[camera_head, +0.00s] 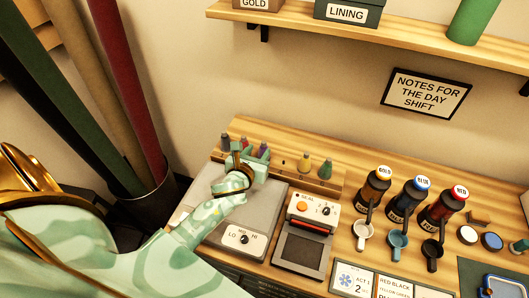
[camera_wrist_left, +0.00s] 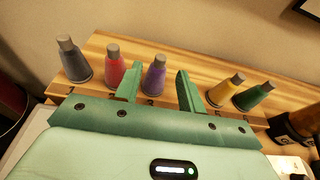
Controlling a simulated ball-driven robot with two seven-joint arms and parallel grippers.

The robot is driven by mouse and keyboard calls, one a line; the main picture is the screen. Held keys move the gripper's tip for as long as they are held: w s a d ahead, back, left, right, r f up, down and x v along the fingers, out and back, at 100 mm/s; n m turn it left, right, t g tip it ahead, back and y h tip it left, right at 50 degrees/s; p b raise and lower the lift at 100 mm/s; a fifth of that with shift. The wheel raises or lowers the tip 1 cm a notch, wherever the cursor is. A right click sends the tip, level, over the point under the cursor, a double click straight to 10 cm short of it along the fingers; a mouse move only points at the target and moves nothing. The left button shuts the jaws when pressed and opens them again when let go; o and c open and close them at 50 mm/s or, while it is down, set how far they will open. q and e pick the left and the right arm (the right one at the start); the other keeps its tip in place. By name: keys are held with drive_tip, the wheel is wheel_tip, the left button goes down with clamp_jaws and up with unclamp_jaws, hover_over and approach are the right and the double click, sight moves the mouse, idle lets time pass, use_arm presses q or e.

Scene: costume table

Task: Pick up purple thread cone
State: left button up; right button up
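The purple thread cone (camera_wrist_left: 153,76) stands upright with a grey top on the wooden rack, between the two fingers of my left gripper (camera_wrist_left: 160,88) in the left wrist view. The gripper is open, its left finger close beside the cone and its right finger farther away. Whether the left finger touches the cone I cannot tell. In the head view my left gripper (camera_head: 250,157) is over the rack and largely hides the purple cone. My right gripper is in neither view.
A grey cone (camera_wrist_left: 75,62) and a red cone (camera_wrist_left: 115,66) stand left of the purple one. A yellow cone (camera_wrist_left: 226,91) and a green cone (camera_wrist_left: 255,96) stand to the right. A control box (camera_head: 304,232) and several dark bottles (camera_head: 407,198) stand farther right.

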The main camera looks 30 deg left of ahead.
sight(263, 144)
use_arm(q)
drive_tip(key=b+x, duration=0.1)
drive_tip(key=x, duration=0.5)
drive_tip(key=shift+r, duration=0.25)
drive_tip(key=shift+c, duration=0.6)
clamp_jaws()
